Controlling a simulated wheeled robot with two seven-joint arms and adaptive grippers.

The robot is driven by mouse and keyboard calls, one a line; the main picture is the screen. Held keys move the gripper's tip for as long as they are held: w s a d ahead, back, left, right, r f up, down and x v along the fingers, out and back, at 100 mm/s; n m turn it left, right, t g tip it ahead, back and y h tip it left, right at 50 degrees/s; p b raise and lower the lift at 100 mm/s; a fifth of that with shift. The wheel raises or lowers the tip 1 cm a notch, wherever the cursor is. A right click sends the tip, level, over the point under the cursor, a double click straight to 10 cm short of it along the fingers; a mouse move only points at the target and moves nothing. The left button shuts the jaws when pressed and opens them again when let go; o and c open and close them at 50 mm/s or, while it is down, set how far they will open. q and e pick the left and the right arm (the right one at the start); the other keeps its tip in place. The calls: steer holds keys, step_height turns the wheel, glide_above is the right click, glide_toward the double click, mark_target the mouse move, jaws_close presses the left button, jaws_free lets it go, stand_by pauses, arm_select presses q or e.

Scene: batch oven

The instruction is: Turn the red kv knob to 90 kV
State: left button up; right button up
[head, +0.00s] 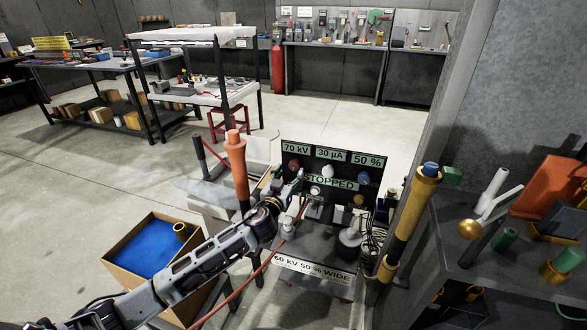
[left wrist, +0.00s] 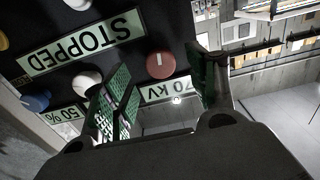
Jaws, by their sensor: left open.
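The red kV knob (head: 293,165) is at the upper left of the black control panel (head: 336,157), under a display (head: 296,149) that reads 70 kV. In the upside-down left wrist view the round red knob (left wrist: 160,65) shows a pale pointer mark. My left gripper (head: 296,184) is at the panel's left side, close to the knob. In the left wrist view its open fingers (left wrist: 161,76) stand on either side of the knob, with a gap visible around it. I cannot tell how far the fingertips are from the panel face. My right gripper is not in view.
A white knob (left wrist: 85,82) and a blue knob (head: 363,177) sit beside the red one. A display (head: 328,183) below reads STOPPED. An orange-topped post (head: 235,155) and a yellow-and-black post (head: 412,205) flank the panel. A cardboard box (head: 118,247) stands at the left.

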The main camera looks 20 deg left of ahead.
mark_target(293, 168)
arm_select(q)
steer(key=shift+w+d, duration=0.1)
steer(key=shift+w, duration=2.35)
steer(key=c, duration=1)
